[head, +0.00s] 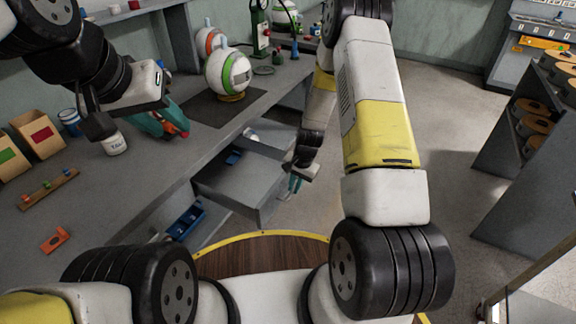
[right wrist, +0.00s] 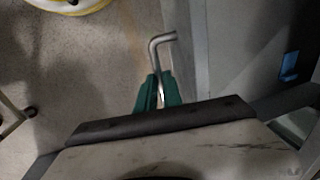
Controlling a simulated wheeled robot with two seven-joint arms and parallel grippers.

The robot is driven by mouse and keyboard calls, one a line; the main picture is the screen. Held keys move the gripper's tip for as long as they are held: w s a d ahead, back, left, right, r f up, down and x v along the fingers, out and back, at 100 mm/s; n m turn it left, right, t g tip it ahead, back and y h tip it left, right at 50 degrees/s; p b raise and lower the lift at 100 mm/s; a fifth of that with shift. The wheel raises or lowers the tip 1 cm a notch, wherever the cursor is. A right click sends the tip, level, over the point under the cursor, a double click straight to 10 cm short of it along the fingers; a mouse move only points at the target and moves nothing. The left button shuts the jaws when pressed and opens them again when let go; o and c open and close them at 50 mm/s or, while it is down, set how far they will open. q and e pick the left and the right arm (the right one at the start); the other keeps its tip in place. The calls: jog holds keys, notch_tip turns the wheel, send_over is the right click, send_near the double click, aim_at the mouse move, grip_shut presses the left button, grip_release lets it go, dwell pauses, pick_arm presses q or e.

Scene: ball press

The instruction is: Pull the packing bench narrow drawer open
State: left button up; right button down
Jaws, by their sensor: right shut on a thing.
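The grey drawer (head: 225,188) of the packing bench (head: 95,205) stands pulled out, with a blue item (head: 233,157) inside. My right gripper (head: 295,184) is at the drawer's outer front. In the right wrist view its green fingers (right wrist: 158,92) are shut on a bent metal handle (right wrist: 163,40), beside the grey drawer front (right wrist: 190,45). The handle is hidden in the head view. My left gripper (head: 172,127) hangs above the bench top, its green fingers apart. A red-orange item shows by its fingertips; I cannot tell whether it touches them.
A blue tray (head: 185,222) shows in an opening below the bench top. A white-green ball (head: 228,73), a white tub (head: 114,144) and cardboard boxes (head: 38,135) stand on the bench. A rack (head: 525,140) stands at right. The floor between is clear.

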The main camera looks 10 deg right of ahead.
jog(key=c, duration=1.5)
grip_release()
jog(key=r, duration=0.5)
jog(key=d+r, duration=0.1)
jog(key=r, duration=0.1)
jog(key=shift+s+r, duration=0.35)
jog(key=shift+s, duration=0.05)
